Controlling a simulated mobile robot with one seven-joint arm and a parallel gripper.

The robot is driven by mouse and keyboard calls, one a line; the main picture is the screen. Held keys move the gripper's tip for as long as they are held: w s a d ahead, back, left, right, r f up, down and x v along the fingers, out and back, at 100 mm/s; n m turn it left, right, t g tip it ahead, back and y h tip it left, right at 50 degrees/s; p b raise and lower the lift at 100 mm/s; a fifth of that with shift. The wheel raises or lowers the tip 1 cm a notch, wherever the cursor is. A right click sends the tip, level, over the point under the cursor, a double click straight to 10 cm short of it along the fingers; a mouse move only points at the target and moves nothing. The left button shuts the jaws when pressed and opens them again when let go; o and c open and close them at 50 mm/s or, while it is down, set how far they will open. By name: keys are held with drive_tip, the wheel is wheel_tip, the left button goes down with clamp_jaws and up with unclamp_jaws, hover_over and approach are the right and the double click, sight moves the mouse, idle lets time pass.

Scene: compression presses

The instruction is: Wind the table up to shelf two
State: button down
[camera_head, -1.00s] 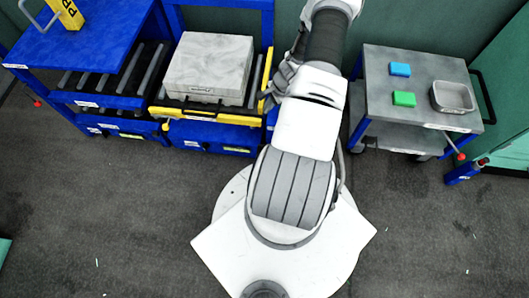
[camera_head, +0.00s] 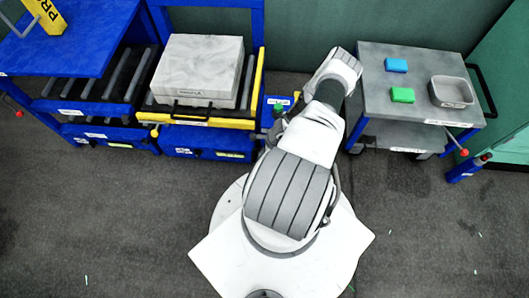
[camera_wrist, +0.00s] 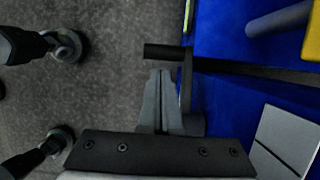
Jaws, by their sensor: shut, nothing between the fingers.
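The table is a yellow-edged platform (camera_head: 205,122) on a blue frame at the left of the head view, with a large grey block (camera_head: 200,65) resting on it. In the wrist view a dark crank handle (camera_wrist: 166,51) sticks out sideways from a crank arm (camera_wrist: 187,78) beside a blue panel (camera_wrist: 232,110). My gripper (camera_wrist: 160,75) is shut and empty. Its fingertips lie just below the handle in that view, close to the crank arm; I cannot tell whether they touch. In the head view my arm hides most of the gripper and crank.
A grey cart (camera_head: 410,110) stands at the right with a blue block (camera_head: 396,65), a green block (camera_head: 403,95) and a metal tray (camera_head: 452,91). A blue roller rack (camera_head: 60,108) stands at the far left. Caster wheels (camera_wrist: 66,48) show in the wrist view. The front floor is clear.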

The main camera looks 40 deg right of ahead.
drive_tip(key=b+x, duration=0.1)
drive_tip(key=x, duration=0.3)
drive_tip(key=shift+w+f, duration=0.1)
drive_tip(key=shift+f, duration=0.1)
drive_tip(key=shift+r+b, duration=0.1)
drive_tip(key=shift+b, duration=0.2)
